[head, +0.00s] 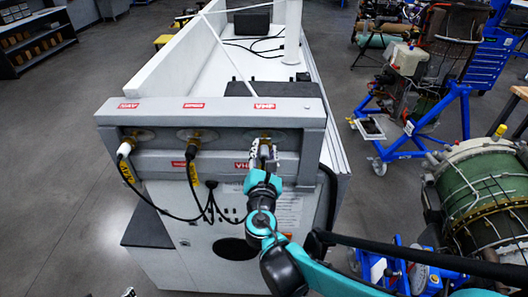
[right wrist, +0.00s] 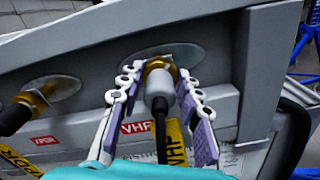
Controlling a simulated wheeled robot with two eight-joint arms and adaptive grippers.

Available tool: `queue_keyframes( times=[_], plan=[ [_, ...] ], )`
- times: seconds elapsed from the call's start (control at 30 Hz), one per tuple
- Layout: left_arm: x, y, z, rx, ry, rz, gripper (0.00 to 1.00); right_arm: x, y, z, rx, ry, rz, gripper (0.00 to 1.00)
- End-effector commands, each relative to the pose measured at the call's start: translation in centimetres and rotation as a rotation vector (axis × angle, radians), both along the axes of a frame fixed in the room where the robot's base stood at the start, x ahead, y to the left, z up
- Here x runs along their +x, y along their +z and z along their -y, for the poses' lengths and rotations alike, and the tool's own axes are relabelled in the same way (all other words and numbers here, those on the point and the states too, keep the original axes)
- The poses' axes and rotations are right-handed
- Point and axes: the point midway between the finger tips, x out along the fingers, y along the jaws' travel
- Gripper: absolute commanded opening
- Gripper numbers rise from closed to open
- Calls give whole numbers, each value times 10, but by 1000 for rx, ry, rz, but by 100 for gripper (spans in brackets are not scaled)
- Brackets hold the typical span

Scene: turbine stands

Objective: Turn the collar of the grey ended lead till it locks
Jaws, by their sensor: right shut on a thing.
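The grey ended lead (right wrist: 161,88) is at the right-hand socket of the grey panel (head: 225,160), under a red VHF label. Its grey end meets a brass collar (right wrist: 157,66) at the socket plate, and its black cable hangs down with a yellow tag. My right gripper (head: 263,150) has its fingers on both sides of this end and is shut on it; in the right wrist view the fingers (right wrist: 158,78) flank the collar. In the head view the gripper hides most of the lead. A small tip of my left gripper (head: 129,292) shows at the bottom edge.
A white ended lead (head: 124,149) and a black ended lead (head: 192,150) are at the left and middle sockets, with cables looping below. A green turbine (head: 485,200) stands at the right. Open floor (head: 60,160) lies left of the panel.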

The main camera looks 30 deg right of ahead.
Motion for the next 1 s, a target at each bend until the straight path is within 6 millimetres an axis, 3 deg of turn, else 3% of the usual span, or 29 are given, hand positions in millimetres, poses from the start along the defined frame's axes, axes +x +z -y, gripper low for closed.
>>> queue_keyframes(
  times=[0.6,1.0],
  plan=[
    [0,-7,0,0,0,0,72,0,-1,1,488,0,299,5],
    [0,-9,0,0,0,0,72,0,-1,1,692,-1,423,5]
  ],
)
